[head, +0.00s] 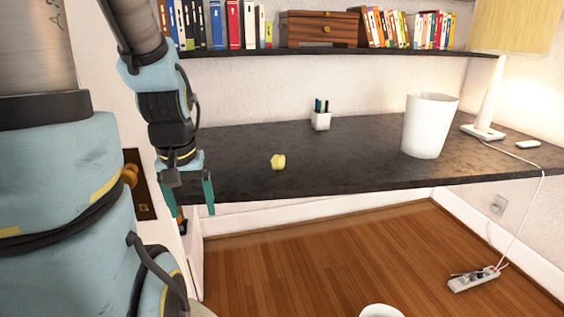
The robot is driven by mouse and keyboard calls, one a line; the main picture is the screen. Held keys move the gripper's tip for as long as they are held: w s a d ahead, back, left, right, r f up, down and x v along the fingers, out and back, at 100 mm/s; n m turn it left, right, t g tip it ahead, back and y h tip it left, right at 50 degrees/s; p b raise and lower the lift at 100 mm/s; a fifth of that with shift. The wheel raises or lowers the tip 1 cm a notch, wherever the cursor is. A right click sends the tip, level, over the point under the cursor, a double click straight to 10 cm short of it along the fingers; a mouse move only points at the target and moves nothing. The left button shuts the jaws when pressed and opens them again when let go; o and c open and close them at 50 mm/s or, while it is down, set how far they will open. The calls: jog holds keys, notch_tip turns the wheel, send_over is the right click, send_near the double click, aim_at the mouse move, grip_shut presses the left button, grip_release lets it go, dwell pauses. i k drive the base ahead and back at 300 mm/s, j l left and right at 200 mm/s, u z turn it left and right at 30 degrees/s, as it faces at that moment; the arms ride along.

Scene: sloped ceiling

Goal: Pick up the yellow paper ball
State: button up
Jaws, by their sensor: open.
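The yellow paper ball (278,162) is small and crumpled. It lies on the dark desk top (345,168), nearer the front edge and left of the middle. My gripper (192,205) hangs at the left end of the desk, fingers pointing down. It is open, with nothing seen between its fingers. It is to the left of the ball and apart from it.
A white pen cup (320,120) stands behind the ball, and a white bin (428,125) stands to its right. A lamp (490,105) is at the far right. A shelf (330,51) with books runs above the desk. The desk around the ball is clear.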

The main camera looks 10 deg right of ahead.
aim_at(277, 161)
jog(key=k+l+u, duration=0.1)
jog(key=l, duration=0.25)
jog(key=k+l+u, duration=0.1)
jog(key=l, duration=0.25)
jog(key=k+l+u, duration=0.1)
jog(key=l, duration=0.2)
jog(key=k+l+u, duration=0.1)
jog(key=l, duration=0.25)
